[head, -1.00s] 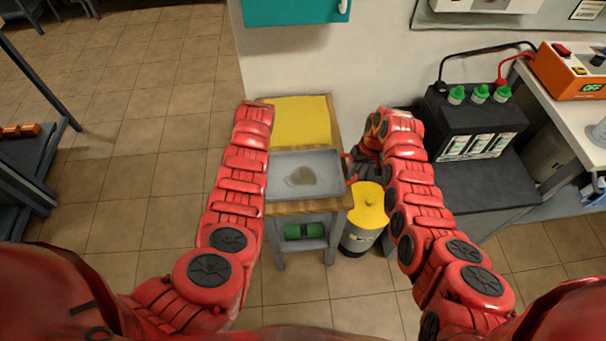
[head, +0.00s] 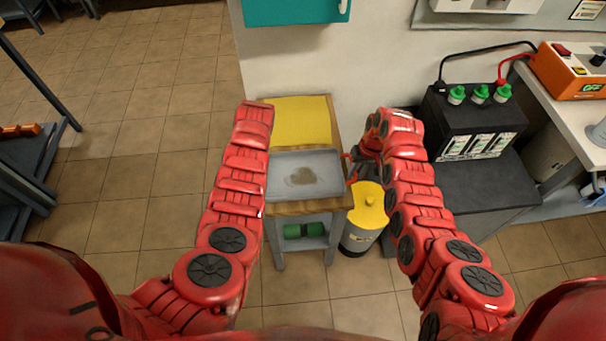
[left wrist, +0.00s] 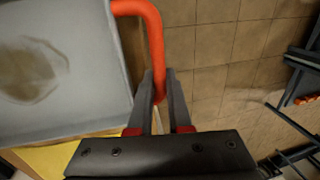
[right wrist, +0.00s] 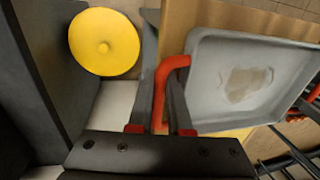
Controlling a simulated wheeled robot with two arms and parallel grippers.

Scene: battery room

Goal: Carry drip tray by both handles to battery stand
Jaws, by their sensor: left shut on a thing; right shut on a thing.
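The drip tray (head: 285,190) is a shallow grey tray with a dark wet-looking patch inside and a red handle at each end. It is level at the front of a wooden-topped bench (head: 335,122); whether it touches the top I cannot tell. My left gripper (left wrist: 158,88) is shut on one handle (left wrist: 155,40); in the head view my left arm hides it. My right gripper (head: 354,166) is shut on the other handle, as the right wrist view (right wrist: 165,75) shows. The dark battery stand (head: 490,190) is at the right, with a black battery (head: 470,125) on it.
A yellow mat (head: 300,120) covers the back of the bench. A yellow-lidded bin (head: 368,205) stands between bench and stand. An orange charger (head: 570,72) sits on a counter at right, cabled to the battery. Open tiled floor lies left.

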